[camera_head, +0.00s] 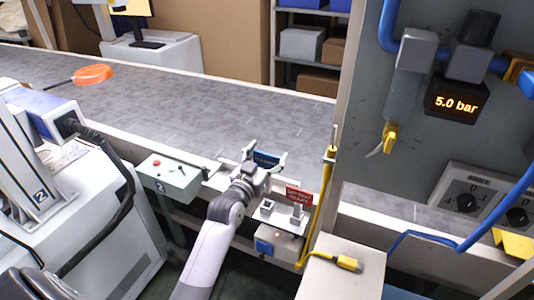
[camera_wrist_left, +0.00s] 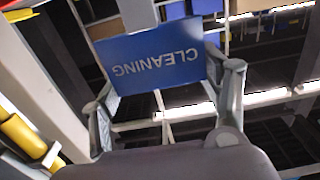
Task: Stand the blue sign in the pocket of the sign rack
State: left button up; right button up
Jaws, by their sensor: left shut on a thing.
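The blue sign (camera_head: 267,159) is between the fingers of my left gripper (camera_head: 264,163), which holds it above the near edge of the conveyor. In the left wrist view the blue sign (camera_wrist_left: 150,55) reads "CLEANING" upside down, and the fingers of my left gripper (camera_wrist_left: 165,105) are on either side of its lower part. The sign rack (camera_head: 263,217) is a small pale plate with holders, to the right of my left forearm and nearer than the gripper. A red sign (camera_head: 299,195) stands at its right holder; the left holder (camera_head: 268,206) shows no sign. My right gripper is out of view.
A grey conveyor belt (camera_head: 190,95) runs behind the gripper. A control box (camera_head: 168,178) with a red button is left of my arm. A yellow pole (camera_head: 327,190) and a grey panel (camera_head: 420,110) stand right of the rack. A yellow-handled tool (camera_head: 347,262) lies on a pale surface.

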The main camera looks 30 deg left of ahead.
aim_at(267, 169)
pick_arm(q)
jog(key=shift+f, duration=0.6)
notch_tip(267, 169, down, 3)
jog(key=b, duration=0.2)
jog(key=shift+f+b, duration=0.1)
jog(key=shift+b, duration=0.2)
jog(key=shift+f, duration=0.4)
jog(key=shift+p, duration=0.3)
dwell(0.6)
